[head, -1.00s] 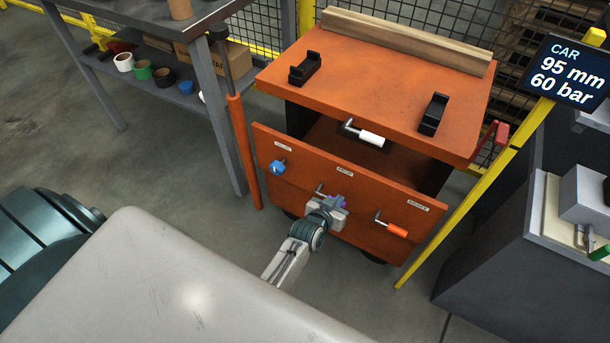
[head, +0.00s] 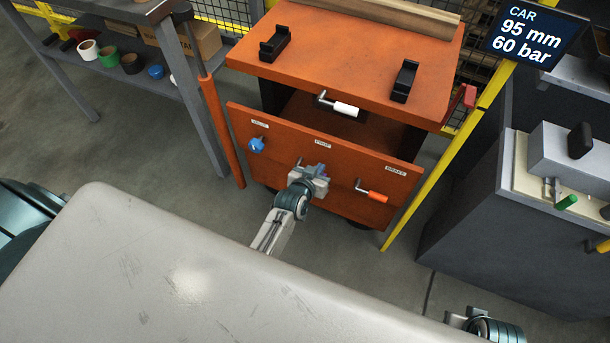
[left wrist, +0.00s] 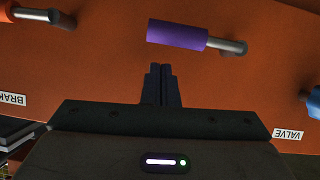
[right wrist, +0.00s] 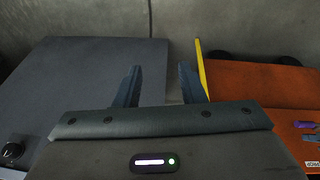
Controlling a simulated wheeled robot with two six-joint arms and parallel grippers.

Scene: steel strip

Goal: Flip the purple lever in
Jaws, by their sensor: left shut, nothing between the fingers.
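The purple lever (left wrist: 176,34) has a purple sleeve on a metal rod and sits on the orange front panel. In the left wrist view its sleeve points left, nearly level. My left gripper (left wrist: 163,68) is shut and empty, its fingertips pointing at the panel just beside the sleeve, with a small gap in the picture. In the head view my left gripper (head: 318,172) hides most of the lever. My right gripper (right wrist: 160,78) is open and empty, away from the lever. The lever (right wrist: 306,124) also shows small at the right edge of the right wrist view.
The blue valve knob (head: 256,145) is left of the lever, and the orange brake handle (head: 377,197) is right of it. A white-handled lever (head: 345,109) is above, under the cart top (head: 350,70). A yellow post (head: 440,170) and dark machine (head: 480,220) stand right.

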